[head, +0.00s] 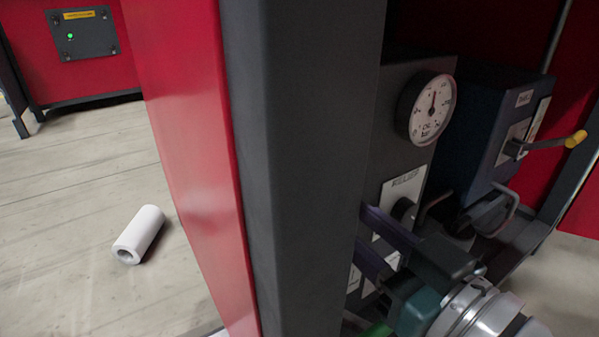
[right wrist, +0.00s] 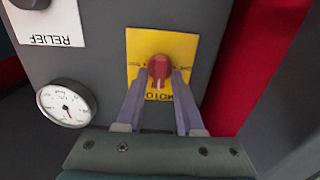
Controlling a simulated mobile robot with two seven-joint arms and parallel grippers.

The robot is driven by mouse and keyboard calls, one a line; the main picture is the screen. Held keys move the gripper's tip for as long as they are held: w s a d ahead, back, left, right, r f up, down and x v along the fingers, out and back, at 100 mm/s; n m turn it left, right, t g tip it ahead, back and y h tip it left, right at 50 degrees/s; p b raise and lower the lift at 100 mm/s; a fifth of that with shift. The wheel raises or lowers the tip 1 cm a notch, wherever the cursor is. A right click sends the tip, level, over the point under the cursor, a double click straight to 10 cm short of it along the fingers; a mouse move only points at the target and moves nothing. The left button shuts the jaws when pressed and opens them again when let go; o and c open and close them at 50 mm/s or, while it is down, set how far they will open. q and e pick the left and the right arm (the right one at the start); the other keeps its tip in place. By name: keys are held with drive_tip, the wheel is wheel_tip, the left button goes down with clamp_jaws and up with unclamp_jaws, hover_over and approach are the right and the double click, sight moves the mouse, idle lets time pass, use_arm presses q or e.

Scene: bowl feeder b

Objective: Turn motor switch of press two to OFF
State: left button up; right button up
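The motor switch is a red rotary knob (right wrist: 159,67) on a yellow plate (right wrist: 189,48), seen upside down in the right wrist view. The plate's large lettering is partly hidden by my fingers, and its small position marks are too small to read. The knob's setting is unclear. My right gripper (right wrist: 160,82) is open, its two purple fingers either side of the knob with gaps visible; contact cannot be told. In the head view the right gripper (head: 364,236) reaches left past the dark post, which hides the switch. My left gripper is not in view.
A round gauge (head: 431,108) and a labelled plate (head: 404,187) sit on the grey panel beside the switch. A dark post (head: 310,150) and red side panel (head: 180,130) stand close. A blue box with a yellow-tipped lever (head: 560,142) is right. A white roll (head: 138,235) lies on the floor.

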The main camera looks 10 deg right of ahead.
clamp_jaws()
drive_tip(key=shift+n, duration=0.3)
idle(0.3)
drive_tip(key=n+p, duration=0.1)
drive_tip(key=n, duration=0.7)
drive_tip(key=n+p, duration=0.1)
drive_tip(key=n, duration=0.8)
drive_tip(key=shift+s+a+f, duration=0.1)
drive_tip(key=shift+a+f, duration=0.05)
drive_tip(key=shift+f, duration=0.05)
drive_tip(key=shift+n, duration=0.3)
drive_tip(key=shift+o, duration=1.2)
unclamp_jaws()
